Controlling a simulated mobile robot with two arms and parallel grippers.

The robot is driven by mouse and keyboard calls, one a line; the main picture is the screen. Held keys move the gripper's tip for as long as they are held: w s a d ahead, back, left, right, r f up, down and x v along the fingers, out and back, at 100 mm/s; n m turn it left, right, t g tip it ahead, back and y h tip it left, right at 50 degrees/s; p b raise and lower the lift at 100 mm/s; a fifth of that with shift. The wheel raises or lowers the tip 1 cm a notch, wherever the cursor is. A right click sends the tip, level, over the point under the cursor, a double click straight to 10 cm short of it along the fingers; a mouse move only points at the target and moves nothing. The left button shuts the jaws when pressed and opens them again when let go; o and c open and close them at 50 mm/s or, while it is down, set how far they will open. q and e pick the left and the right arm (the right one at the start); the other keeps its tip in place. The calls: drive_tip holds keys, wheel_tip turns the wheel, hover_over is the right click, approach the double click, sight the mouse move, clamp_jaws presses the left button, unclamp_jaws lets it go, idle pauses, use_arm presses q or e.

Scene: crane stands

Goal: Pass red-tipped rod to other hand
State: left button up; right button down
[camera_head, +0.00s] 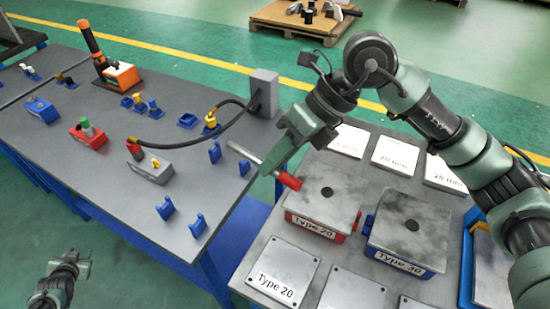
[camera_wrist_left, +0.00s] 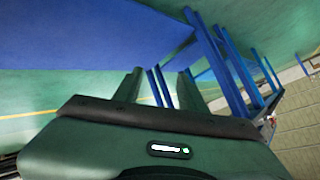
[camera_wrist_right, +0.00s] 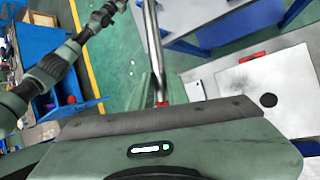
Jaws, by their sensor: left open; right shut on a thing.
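The red-tipped rod (camera_head: 244,153) is a thin grey rod with a red end. My right gripper (camera_head: 268,170) is shut on it and holds it in the gap between the grey table and the stand with the type boxes. The red end points right, near the Type 20 box; the grey end points left. In the right wrist view the rod (camera_wrist_right: 152,45) runs upward from between the fingers. My left gripper (camera_head: 44,294) is open and empty at the lower left, far from the rod. Its open fingers (camera_wrist_left: 158,92) show in the left wrist view.
The grey table (camera_head: 190,190) holds blue brackets, small boxes and a black cable at its right end. The Type 20 box (camera_head: 323,205) and Type 30 box (camera_head: 410,230) stand right of the rod. Green floor is open at the lower left.

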use_arm(q)
drive_tip(key=s+d+f+g+h, duration=0.3)
drive_tip(key=s+d+f+g, duration=0.1)
drive_tip(key=s+d+f, duration=1.5)
drive_tip(key=s+d+f+g, duration=0.2)
drive_tip(key=s+d, duration=0.7)
drive_tip(key=s, duration=0.1)
drive_tip(key=s+d+f+g+h, duration=0.1)
drive_tip(key=s+d+f+g, duration=0.1)
drive_tip(key=s+d, duration=0.8)
drive_tip(key=shift+s+d+f+m+h, duration=0.2)
drive_tip(key=shift+s+f+m+h, duration=0.1)
drive_tip(key=shift+s+m, duration=0.1)
